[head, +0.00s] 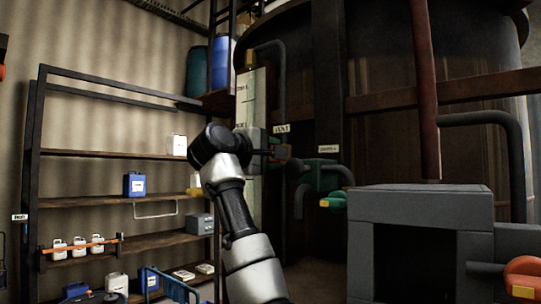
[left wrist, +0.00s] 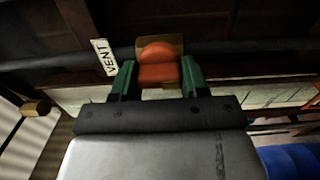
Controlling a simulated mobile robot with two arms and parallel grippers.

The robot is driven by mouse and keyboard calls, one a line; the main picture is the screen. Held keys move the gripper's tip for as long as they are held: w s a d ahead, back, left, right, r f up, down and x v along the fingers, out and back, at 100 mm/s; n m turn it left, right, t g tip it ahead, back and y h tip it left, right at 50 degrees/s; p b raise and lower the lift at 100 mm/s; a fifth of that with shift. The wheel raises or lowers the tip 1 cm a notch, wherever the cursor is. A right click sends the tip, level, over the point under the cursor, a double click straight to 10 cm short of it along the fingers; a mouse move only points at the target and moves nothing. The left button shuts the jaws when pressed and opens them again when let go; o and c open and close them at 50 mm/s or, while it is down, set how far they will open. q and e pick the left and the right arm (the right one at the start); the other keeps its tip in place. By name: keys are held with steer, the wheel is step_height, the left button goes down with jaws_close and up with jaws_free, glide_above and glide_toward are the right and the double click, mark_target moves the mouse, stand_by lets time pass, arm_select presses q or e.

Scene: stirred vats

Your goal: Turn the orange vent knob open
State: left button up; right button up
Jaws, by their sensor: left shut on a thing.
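The orange vent knob (left wrist: 158,72) sits in front of a yellowish plate in the left wrist view, beside a white tag reading VENT (left wrist: 104,57). My left gripper (left wrist: 159,80) has its green fingers on either side of the knob and is shut on it. In the head view my left gripper (head: 272,152) reaches the dark pipe by the vat, just below the small vent tag (head: 281,129). My right gripper is in neither view.
Green valve fittings (head: 321,177) stand just right of the gripper. A large grey block (head: 420,205) fills the lower right, with another orange knob (head: 524,274) beside it. A rack (head: 110,198) with bottles and canisters stands left. The dark vat (head: 430,60) rises behind.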

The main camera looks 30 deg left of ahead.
arm_select(q)
steer(key=shift+f, duration=0.1)
steer(key=o, duration=0.9)
steer(key=shift+a, duration=0.1)
steer(key=shift+s, duration=0.1)
steer(key=shift+s+b, duration=0.2)
steer(key=shift+b, duration=0.1)
steer(key=s+b, duration=0.1)
steer(key=s, duration=0.2)
steer(key=s+b, duration=0.2)
steer(key=s, duration=0.1)
steer(key=s+a+b, duration=0.1)
steer(key=s+b, duration=0.1)
steer(key=s, duration=0.2)
steer(key=shift+s, duration=0.1)
